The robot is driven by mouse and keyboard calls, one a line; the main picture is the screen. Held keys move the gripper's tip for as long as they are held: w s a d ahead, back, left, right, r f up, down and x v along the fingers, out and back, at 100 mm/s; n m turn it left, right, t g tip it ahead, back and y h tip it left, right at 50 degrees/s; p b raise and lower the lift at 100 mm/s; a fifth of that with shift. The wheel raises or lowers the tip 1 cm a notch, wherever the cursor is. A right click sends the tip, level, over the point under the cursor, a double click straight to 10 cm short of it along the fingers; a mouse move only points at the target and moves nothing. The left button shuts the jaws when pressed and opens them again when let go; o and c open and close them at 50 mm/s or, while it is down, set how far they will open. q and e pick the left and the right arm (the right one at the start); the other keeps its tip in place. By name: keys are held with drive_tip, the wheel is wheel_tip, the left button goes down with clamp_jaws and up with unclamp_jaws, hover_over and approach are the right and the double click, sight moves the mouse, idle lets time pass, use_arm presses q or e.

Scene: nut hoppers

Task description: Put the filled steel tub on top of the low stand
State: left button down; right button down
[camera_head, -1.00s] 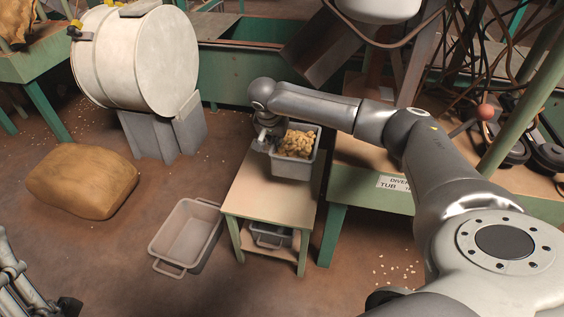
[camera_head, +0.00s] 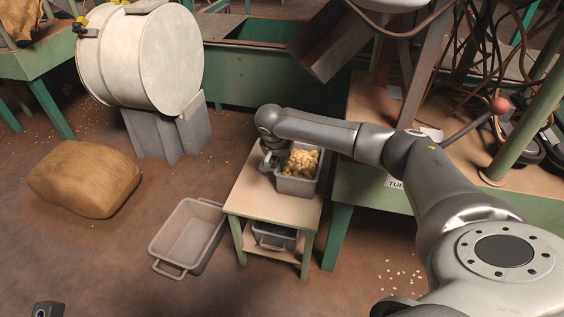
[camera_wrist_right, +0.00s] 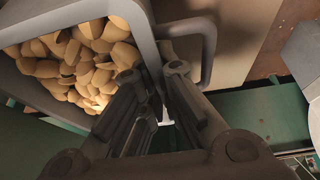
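The filled steel tub (camera_head: 296,186), grey and heaped with tan nuts, is upright over the back right part of the low stand (camera_head: 255,197), which has a wooden top and green legs. I cannot tell whether its base touches the top. My right gripper (camera_head: 271,160) is at the tub's left side. In the right wrist view the gripper (camera_wrist_right: 152,75) has one finger on each side of the tub's wall (camera_wrist_right: 146,32), beside its handle (camera_wrist_right: 212,45), and looks shut on it. A dark tip at the bottom left, perhaps my left gripper (camera_head: 47,309), barely shows.
An empty grey tub (camera_head: 186,236) lies on the floor left of the stand. Another tub (camera_head: 272,236) is on the stand's lower shelf. A full sack (camera_head: 84,180) and a white drum (camera_head: 140,62) are further left. A green bench (camera_head: 358,222) stands close on the right.

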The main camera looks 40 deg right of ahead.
drive_tip(key=shift+r, duration=0.1)
drive_tip(key=c, duration=1.6)
unclamp_jaws()
drive_tip(key=shift+c, duration=0.2)
